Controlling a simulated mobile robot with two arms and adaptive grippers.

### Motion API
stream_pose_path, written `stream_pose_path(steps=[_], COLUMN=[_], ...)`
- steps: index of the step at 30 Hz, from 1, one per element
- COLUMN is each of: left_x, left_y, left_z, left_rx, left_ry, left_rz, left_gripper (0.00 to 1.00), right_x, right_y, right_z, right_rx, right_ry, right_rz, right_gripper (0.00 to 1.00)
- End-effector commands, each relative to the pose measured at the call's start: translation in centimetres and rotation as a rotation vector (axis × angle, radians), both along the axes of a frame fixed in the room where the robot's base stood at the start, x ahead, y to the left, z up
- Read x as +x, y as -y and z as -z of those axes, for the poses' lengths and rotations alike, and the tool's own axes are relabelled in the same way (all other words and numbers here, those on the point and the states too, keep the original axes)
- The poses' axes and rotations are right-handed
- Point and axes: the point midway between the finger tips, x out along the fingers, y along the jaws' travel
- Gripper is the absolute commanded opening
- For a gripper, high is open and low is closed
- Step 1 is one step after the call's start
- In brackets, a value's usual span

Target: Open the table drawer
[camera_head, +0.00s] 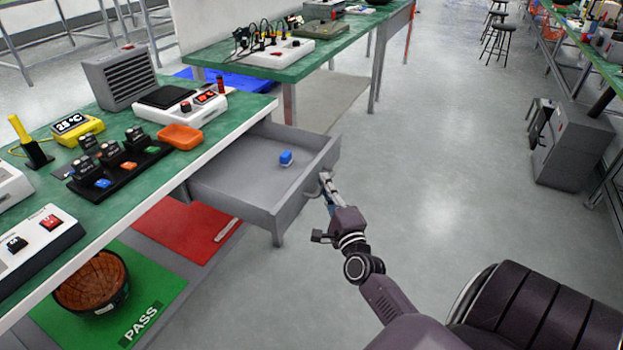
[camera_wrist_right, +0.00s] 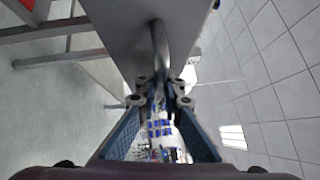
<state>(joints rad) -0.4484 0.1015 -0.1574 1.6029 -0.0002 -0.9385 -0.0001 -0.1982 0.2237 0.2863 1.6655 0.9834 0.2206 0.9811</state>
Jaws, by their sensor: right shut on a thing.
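The grey table drawer (camera_head: 232,180) is pulled well out from under the green-topped table (camera_head: 228,112) in the head view. A small blue block (camera_head: 286,158) lies on its floor. My right gripper (camera_head: 325,182) is at the drawer's front and is shut on the bar handle (camera_head: 312,190). In the right wrist view the gripper (camera_wrist_right: 160,98) closes around the handle bar (camera_wrist_right: 160,45), beside the drawer's grey front panel (camera_wrist_right: 120,20). My left gripper is not in the frames.
On the table stand a grey vented box (camera_head: 120,78), a white hot-plate unit (camera_head: 180,105), an orange tray (camera_head: 180,137) and a black rack (camera_head: 115,170). Red (camera_head: 170,225) and green (camera_head: 160,275) mats and a basket (camera_head: 92,285) lie below.

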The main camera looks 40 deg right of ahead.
Motion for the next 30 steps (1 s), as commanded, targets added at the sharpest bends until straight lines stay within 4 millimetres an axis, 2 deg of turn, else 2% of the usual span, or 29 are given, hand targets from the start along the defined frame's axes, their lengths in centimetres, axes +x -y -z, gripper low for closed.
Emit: stream_pose_path(steps=[6,17,18,19,30], left_x=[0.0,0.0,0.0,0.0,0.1], left_y=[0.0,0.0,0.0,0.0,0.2], left_z=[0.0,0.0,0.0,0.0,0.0], left_rx=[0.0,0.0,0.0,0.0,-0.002], left_ry=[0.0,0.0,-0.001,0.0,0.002], left_rz=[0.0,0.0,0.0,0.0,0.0], left_gripper=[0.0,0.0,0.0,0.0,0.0], right_x=[-1.1,-1.2,-1.1,-1.2,-1.5], right_y=[0.3,0.4,0.4,0.4,0.3], right_z=[0.2,0.2,0.2,0.2,0.2], right_rx=[0.002,0.003,0.003,0.003,0.001], right_ry=[-0.005,-0.004,-0.004,-0.004,-0.002], right_rz=[-0.002,-0.002,-0.002,-0.002,0.0], right_gripper=[0.0,0.0,0.11,0.14,0.15])
